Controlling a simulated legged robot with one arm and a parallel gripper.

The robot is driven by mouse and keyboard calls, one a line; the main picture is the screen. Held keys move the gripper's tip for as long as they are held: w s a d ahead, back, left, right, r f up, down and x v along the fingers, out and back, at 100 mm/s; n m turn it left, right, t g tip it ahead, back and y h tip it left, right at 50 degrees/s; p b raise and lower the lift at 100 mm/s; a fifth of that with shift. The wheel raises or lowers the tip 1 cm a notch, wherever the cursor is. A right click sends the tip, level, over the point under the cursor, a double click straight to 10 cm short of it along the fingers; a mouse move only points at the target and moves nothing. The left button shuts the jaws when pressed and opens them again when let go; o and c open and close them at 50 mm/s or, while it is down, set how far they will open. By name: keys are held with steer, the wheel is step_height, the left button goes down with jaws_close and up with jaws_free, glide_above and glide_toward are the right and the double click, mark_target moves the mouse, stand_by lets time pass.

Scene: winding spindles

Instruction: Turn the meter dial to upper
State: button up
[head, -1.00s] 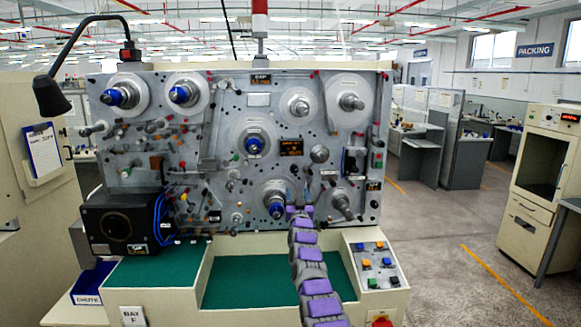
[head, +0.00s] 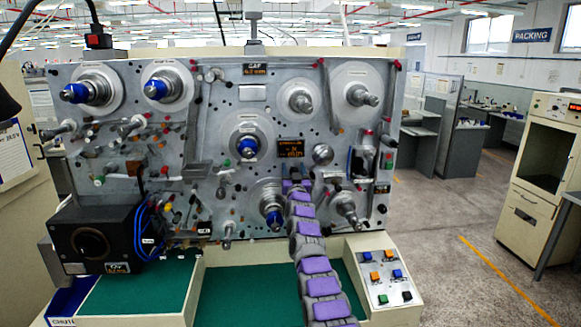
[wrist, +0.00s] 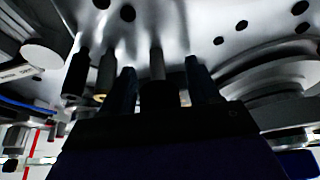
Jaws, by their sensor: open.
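No part in view is clearly marked as the meter dial. A round silver knob (head: 322,154) sits on the grey machine panel (head: 215,100), right of a small dark display (head: 291,148) with orange text too small to read. My gripper (head: 295,178) is in front of the panel, just below that display and lower left of the knob. In the wrist view my gripper (wrist: 160,85) is open, its two dark fingers apart. A grey peg shows between them; I cannot tell whether they touch it. The fingers are dark and partly hidden in the head view.
Spools and spindles with blue or metal hubs crowd the panel, including a blue-hubbed spool (head: 247,147) left of the display. A black box (head: 95,238) stands lower left. A button box (head: 384,275) is lower right. Open floor lies further right.

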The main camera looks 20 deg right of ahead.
steer(key=shift+s+d+r, duration=0.15)
steer(key=c, duration=1)
steer(key=shift+o, duration=0.2)
steer(key=shift+a+f+m+b, duration=0.25)
steer(key=shift+m+b, duration=0.45)
steer(key=shift+b, duration=0.25)
steer(key=shift+d+r+m+h, duration=0.1)
steer(key=shift+r+m+h, duration=0.05)
steer(key=shift+m+h, duration=0.2)
steer(key=shift+d+m+g+h, duration=0.15)
steer(key=shift+m+g+h, duration=0.3)
steer(key=shift+m, duration=0.6)
steer(key=shift+h, duration=0.3)
steer(key=o, duration=0.9)
steer(key=shift+s+r, duration=0.1)
steer(key=shift+o, duration=0.3)
